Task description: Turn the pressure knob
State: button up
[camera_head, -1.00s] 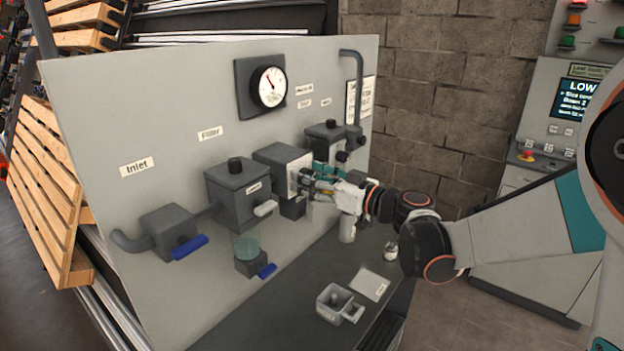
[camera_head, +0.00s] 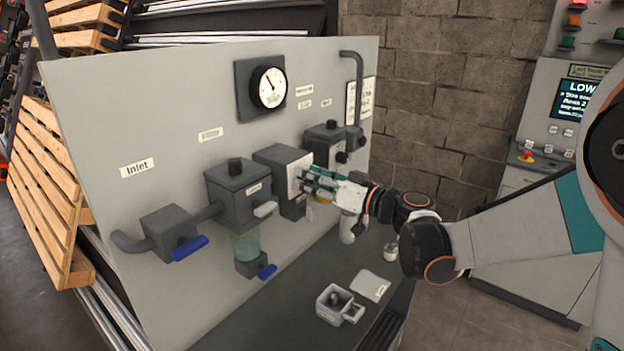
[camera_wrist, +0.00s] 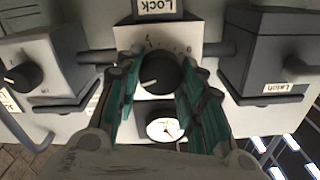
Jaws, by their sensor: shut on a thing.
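The pressure knob (camera_wrist: 158,74) is a round black knob with a white pointer mark, on the pale face of a grey box. In the wrist view, the teal-padded fingers of my gripper (camera_wrist: 160,88) stand on both sides of it, shut on it. In the head view my gripper (camera_head: 308,180) reaches the front of the grey regulator box (camera_head: 275,163) from the right, and its fingers hide the knob. The round pressure gauge (camera_head: 270,87) is above on the panel; it also shows in the wrist view (camera_wrist: 165,129).
A filter box (camera_head: 232,188) with a clear bowl and an inlet valve with a blue lever (camera_head: 189,248) are to the left. Another box (camera_head: 325,138) is close on the right. A small grey holder (camera_head: 337,304) and a pale plate (camera_head: 372,286) lie on the bench below.

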jog(key=m, duration=0.4)
jog(key=shift+m, duration=0.3)
jog(key=shift+w+d+f+m, duration=0.1)
jog(key=shift+f+m, duration=0.05)
jog(key=shift+m, duration=2.05)
jog(key=o, duration=1.1)
jog(key=shift+c, duration=0.2)
jog(key=v, duration=1.2)
